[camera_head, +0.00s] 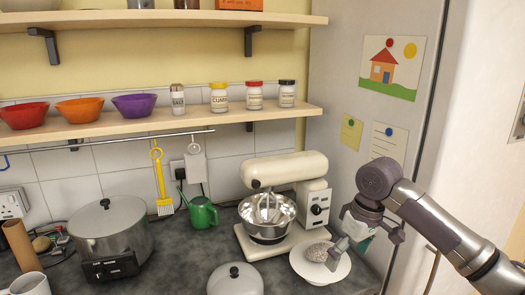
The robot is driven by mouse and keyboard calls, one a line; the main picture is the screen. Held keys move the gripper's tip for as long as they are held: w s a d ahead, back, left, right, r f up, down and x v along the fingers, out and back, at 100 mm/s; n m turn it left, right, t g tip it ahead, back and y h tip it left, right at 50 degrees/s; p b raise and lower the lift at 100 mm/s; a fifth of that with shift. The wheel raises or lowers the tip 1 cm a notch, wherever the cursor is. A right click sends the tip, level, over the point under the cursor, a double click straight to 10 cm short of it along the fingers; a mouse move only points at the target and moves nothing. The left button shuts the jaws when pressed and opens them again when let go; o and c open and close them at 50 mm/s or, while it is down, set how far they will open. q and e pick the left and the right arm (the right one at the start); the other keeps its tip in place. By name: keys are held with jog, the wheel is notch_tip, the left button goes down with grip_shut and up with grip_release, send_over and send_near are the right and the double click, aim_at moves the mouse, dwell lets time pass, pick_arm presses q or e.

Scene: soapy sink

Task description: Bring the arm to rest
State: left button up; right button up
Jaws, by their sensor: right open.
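My right arm comes in from the right edge. Its right gripper (366,238) is open and hangs at the right, above and beside the white plate (312,274) on the counter. A brownish-grey rounded lump (318,251) lies on the plate, close to the near finger; I cannot tell if they touch. A small white and teal patch shows between the fingers, and I cannot tell what it is. My left gripper is not in view.
A cream stand mixer (284,170) with a metal bowl stands left of the plate. A grey lid (235,281), a green watering can (203,212) and a big pot (110,228) stand further left. A shelf (157,123) holds bowls and jars. The fridge side (335,110) rises behind my gripper.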

jog(key=s+a+f+n+t+y, duration=0.1)
jog(key=s+a+f, duration=0.4)
jog(key=s+f, duration=0.3)
jog(key=s+a+f+y, duration=0.1)
jog(key=s+a+f, duration=0.45)
jog(key=f, duration=0.55)
jog(key=s+d+f+m+t+h, duration=0.1)
jog(key=s+d+f+m+h, duration=0.15)
jog(key=s+d, duration=0.55)
jog(key=s+d+f+m+t+h, duration=0.1)
jog(key=s+d+f+m, duration=0.2)
jog(key=s, duration=0.9)
notch_tip(320, 180, down, 26)
jog(key=s+d+g, duration=0.1)
jog(key=g, duration=0.1)
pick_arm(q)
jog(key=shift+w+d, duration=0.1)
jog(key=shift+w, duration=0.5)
pick_arm(e)
jog(key=s+d+f, duration=0.3)
jog(key=s+f, duration=1.2)
jog(key=s, duration=0.1)
jog(key=shift+s+f+g, duration=0.15)
jog(key=shift+g, duration=0.25)
